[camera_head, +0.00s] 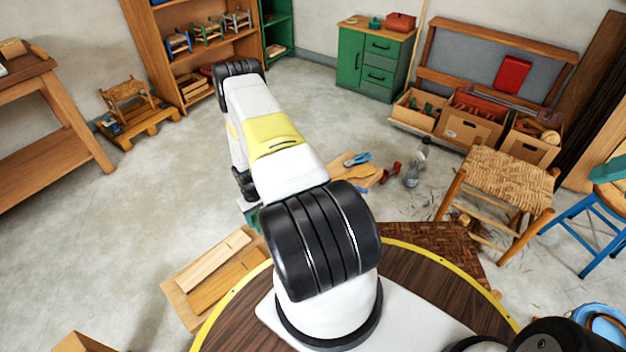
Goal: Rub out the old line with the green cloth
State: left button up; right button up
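A small piece of something green (251,214) shows beside and partly behind my arm, left of centre. I cannot tell whether it is the green cloth. My white arm with black joints fills the middle of the head view and covers much of what lies behind it. No gripper fingers can be made out, and my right gripper does not show. No old line can be made out. A wooden board (181,300) with paler planks on it lies at the lower left, partly behind my arm.
A round dark wood surface (415,278) with a yellow rim lies below me. A woven stool (497,182) and a blue chair (585,232) stand at right. The floor at left is clear up to the wooden bench (75,130).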

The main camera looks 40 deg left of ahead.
pick_arm(q)
jog(key=r+n, duration=0.2)
send_over(233, 250)
jog(key=shift+a+f, duration=0.15)
jog(key=shift+f, duration=2.95)
jog(key=shift+f, duration=0.6)
jog(key=shift+w+a+r, duration=0.15)
jog(key=shift+a, duration=1.4)
jog(key=shift+d, duration=1.55)
jog(key=shift+a, duration=1.5)
jog(key=shift+d+f, duration=0.15)
jog(key=shift+d, duration=0.7)
jog(key=shift+d+f, duration=0.1)
jog(key=shift+d, duration=0.7)
